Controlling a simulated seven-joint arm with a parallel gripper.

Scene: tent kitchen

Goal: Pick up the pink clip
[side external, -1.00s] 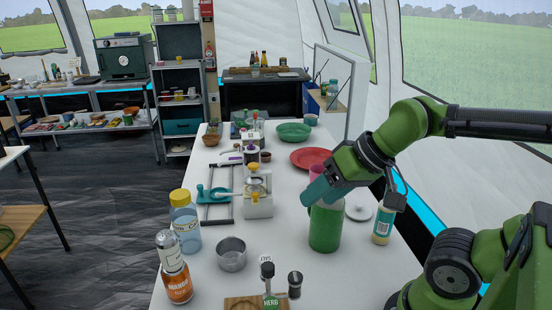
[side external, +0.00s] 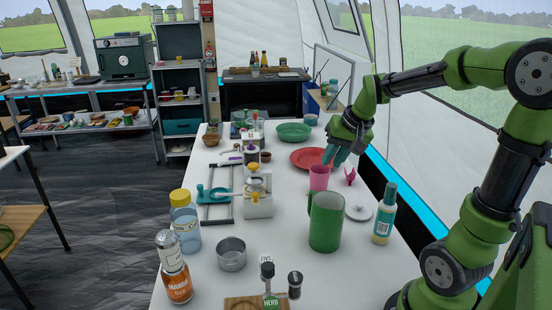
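The pink clip (side external: 350,176) lies on the white table, just right of a pink cup (side external: 319,178) and behind the green jug. My gripper (side external: 335,157) has teal fingers and is above the table, a little behind and to the left of the clip, near the cup and the red plate. The two fingers look apart, with nothing seen between them. The gripper does not appear to touch the clip.
A green jug (side external: 325,222) stands in front of the clip. A white lid (side external: 358,212) and a bottle with a teal cap (side external: 384,215) are at the right. A red plate (side external: 300,156) and a green bowl (side external: 294,131) are behind.

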